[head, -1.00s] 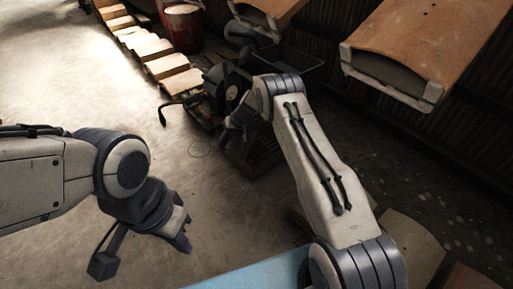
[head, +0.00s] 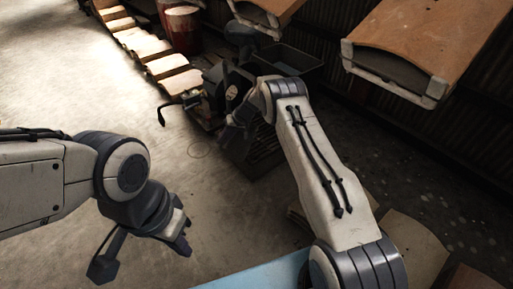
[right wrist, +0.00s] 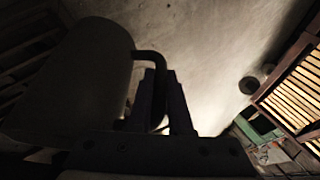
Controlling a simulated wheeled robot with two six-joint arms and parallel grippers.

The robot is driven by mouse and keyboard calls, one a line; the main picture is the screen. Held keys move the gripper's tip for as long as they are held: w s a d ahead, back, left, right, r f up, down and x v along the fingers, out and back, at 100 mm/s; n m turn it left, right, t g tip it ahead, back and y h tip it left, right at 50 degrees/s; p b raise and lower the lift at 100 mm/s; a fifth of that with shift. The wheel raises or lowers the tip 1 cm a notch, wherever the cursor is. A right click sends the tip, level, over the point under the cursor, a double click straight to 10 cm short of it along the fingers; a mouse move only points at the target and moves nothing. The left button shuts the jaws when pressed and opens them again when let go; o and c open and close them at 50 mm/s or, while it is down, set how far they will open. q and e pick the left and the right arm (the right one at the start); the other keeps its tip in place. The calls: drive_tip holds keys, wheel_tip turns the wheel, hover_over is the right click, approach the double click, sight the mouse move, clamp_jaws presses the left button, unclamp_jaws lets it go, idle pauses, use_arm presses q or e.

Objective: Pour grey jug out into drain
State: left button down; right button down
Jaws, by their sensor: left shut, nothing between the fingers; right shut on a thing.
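My right gripper (right wrist: 165,100) is shut on the handle of the grey jug (right wrist: 80,80), which fills the left of the right wrist view and looks dark in shadow. The jug's mouth and contents are not visible there. In the head view my right gripper (head: 232,135) is in shadow beside a dark crate, and I cannot make out the jug. My left gripper (head: 183,238) is shut and empty, over the bare floor. I cannot pick out the drain with certainty; a dark open-topped trough (head: 300,62) stands just beyond my right wrist.
A blue surface (head: 265,275) lies at the bottom. A dark slatted crate (head: 262,160) stands by my right forearm. Brown panels (head: 425,50) hang at the upper right. A red drum (head: 183,30) and a row of pale boards (head: 150,48) stand at the back. The left floor is clear.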

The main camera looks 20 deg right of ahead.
drive_tip(key=shift+r, duration=0.15)
drive_tip(key=shift+d, duration=0.1)
idle(0.3)
drive_tip(key=shift+w+r+y+b, duration=0.1)
drive_tip(key=shift+y+b, duration=0.4)
drive_tip(key=shift+b, duration=0.1)
drive_tip(key=shift+r, duration=0.25)
drive_tip(key=shift+b, duration=0.3)
drive_tip(key=shift+d+r+m+g+y+b, duration=0.1)
drive_tip(key=shift+d+m+g+y+b, duration=0.15)
drive_tip(key=shift+y+b, duration=0.45)
drive_tip(key=shift+r, duration=0.1)
